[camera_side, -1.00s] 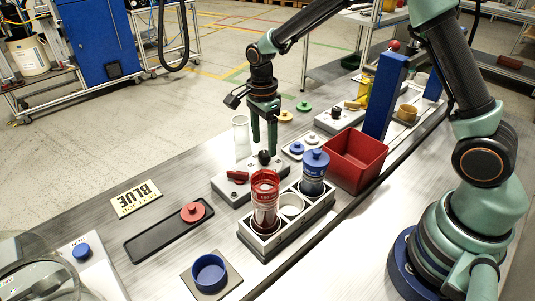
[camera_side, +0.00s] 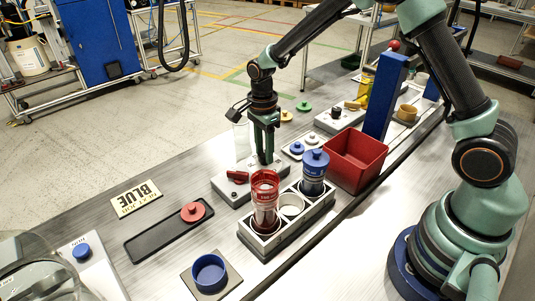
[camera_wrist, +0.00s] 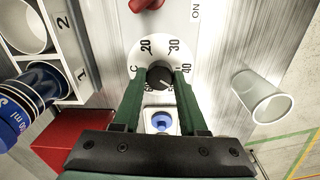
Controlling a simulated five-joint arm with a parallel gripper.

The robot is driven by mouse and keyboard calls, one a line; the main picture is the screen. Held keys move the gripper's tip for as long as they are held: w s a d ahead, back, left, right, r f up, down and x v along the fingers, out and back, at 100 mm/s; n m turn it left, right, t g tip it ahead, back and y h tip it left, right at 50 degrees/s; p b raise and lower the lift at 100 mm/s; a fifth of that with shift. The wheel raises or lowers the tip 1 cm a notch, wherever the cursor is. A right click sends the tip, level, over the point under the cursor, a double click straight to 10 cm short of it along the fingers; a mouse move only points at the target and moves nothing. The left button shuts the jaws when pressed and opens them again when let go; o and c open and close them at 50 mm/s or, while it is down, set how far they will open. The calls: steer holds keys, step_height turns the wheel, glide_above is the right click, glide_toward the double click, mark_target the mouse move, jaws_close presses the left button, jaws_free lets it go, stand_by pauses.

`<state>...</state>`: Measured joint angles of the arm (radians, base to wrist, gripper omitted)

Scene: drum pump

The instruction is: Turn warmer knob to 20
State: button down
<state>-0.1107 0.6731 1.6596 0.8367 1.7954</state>
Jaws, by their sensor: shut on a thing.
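The black warmer knob (camera_wrist: 159,75) sits at the middle of a white round dial (camera_wrist: 147,58) in the wrist view. The dial shows 20 at upper left, 30 at upper right and 40 at right. Lower numbers are partly covered by the knob and fingers, and I cannot read the pointer surely. My gripper (camera_wrist: 160,79) is shut on the knob, one green finger on each side. In the side view my gripper (camera_side: 265,158) points down at the grey-white warmer box (camera_side: 226,190), and its fingers largely hide the knob.
A red switch (camera_side: 237,176) is left of the knob on the box. A clear cup (camera_side: 241,140) stands just behind. A rack (camera_side: 263,246) with a red-labelled tube (camera_side: 265,190) and a blue-capped jar (camera_side: 314,170) is in front. A red bin (camera_side: 357,158) is at right.

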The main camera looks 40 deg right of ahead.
steer(key=shift+n, duration=0.3)
steer(key=n, duration=0.3)
steer(key=shift+n, duration=0.3)
steer(key=n, duration=0.4)
steer(key=shift+n, duration=0.3)
steer(key=n, duration=0.4)
steer(key=shift+a, duration=0.1)
steer(key=n, duration=1.1)
steer(key=shift+a+t, duration=0.1)
steer(key=shift+t, duration=0.2)
steer(key=n, duration=0.7)
steer(key=shift+s, duration=0.1)
